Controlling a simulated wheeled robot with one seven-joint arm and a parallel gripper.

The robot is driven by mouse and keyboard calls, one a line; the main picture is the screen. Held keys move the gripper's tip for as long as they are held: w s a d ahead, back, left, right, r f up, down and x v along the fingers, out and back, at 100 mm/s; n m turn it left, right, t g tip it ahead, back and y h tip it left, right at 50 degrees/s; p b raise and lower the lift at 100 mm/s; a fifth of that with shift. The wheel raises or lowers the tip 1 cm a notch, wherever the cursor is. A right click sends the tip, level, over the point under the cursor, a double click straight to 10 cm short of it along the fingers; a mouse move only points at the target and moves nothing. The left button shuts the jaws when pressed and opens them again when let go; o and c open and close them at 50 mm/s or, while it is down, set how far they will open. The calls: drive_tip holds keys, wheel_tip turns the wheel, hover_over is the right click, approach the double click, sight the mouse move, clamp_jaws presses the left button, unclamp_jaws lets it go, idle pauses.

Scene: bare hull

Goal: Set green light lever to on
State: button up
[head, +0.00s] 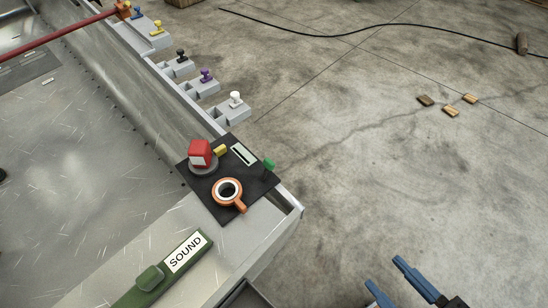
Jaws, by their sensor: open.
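A small green-tipped lever (269,164) stands at the right edge of a black panel (221,206) on the corner of the metal hull. A pale label strip (243,153) lies beside it. The picture is too small to tell the lever's setting. My gripper (383,272) shows at the bottom right with two blue fingers apart and nothing between them. It is well to the right of and below the lever in the picture, over the floor, not touching anything.
The panel also carries a red block-shaped knob (200,153), a yellow piece (220,150) and an orange ring with a handle (228,190). A green "SOUND" box (163,272) lies nearer. Coloured levers, one white (235,98), line the hull's edge.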

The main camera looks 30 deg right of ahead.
drive_tip(key=w+f+n+t, duration=0.1)
drive_tip(key=w+f+n, duration=0.5)
drive_tip(key=f+n, duration=0.1)
drive_tip(key=n+t+y, duration=0.1)
drive_tip(key=n+y, duration=0.1)
drive_tip(key=n, duration=1.3)
approach(264, 162)
drive_tip(key=w+n, duration=0.1)
drive_tip(key=n, duration=0.1)
drive_tip(key=w+n+y, duration=0.1)
drive_tip(key=n, duration=0.1)
drive_tip(key=f+n, duration=0.1)
drive_tip(key=n, duration=0.2)
drive_tip(key=shift+w+d+y+b, duration=0.4)
drive_tip(key=shift+w+n, duration=0.3)
drive_tip(key=shift+w, duration=0.3)
drive_tip(key=shift+x, duration=3.5)
drive_tip(key=shift+f, duration=0.1)
clamp_jaws()
